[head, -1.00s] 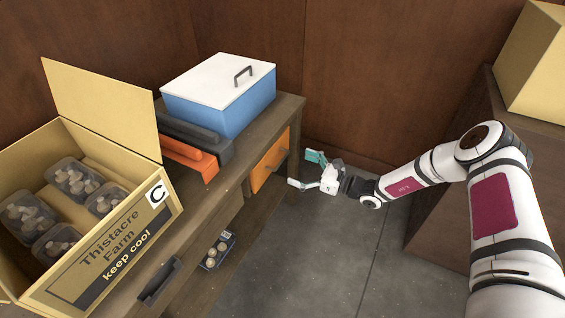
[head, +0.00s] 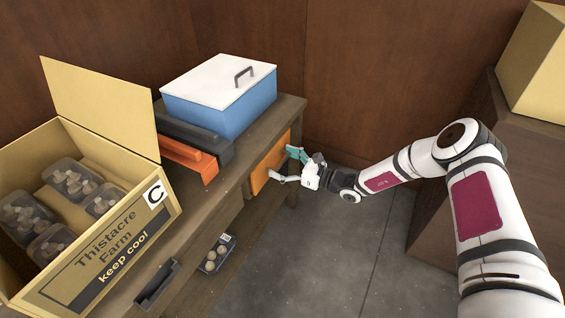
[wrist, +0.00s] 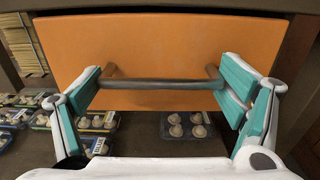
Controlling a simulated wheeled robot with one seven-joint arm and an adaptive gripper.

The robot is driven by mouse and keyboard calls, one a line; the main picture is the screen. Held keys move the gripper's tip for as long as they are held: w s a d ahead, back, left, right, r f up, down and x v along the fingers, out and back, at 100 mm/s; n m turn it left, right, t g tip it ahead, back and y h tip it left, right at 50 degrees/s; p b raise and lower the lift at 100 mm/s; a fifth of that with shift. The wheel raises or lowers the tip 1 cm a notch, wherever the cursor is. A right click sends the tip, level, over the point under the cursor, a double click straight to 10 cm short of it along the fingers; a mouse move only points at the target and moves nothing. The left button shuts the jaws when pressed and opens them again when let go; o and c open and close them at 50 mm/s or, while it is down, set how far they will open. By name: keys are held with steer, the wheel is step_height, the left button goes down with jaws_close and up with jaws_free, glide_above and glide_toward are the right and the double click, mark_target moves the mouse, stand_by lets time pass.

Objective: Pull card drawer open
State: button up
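The card drawer (head: 262,172) has an orange front in the right end of the wooden bench and looks closed. Its orange front (wrist: 180,35) fills the upper wrist view, with a dark bar handle (wrist: 160,84) across it. My gripper (head: 288,166) is at the drawer front in the head view. In the wrist view my gripper (wrist: 160,100) is open, its teal-padded fingers on either side of the handle's length. The bar spans between the fingers; I cannot tell whether either finger touches it. In the head view the gripper mostly hides the handle.
An open mushroom carton (head: 60,290), a blue box with a white lid (head: 222,110) and orange and dark trays (head: 186,158) stand on the bench (head: 180,245). Punnets (head: 215,252) sit on the shelf below. Clear floor (head: 330,260) lies right of the bench.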

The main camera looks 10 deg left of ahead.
steer(key=shift+w, duration=0.1)
steer(key=shift+c, duration=1.4)
steer(key=shift+d, duration=0.25)
steer(key=p+v, duration=0.2)
steer(key=v, duration=2.1)
steer(key=shift+d, duration=0.3)
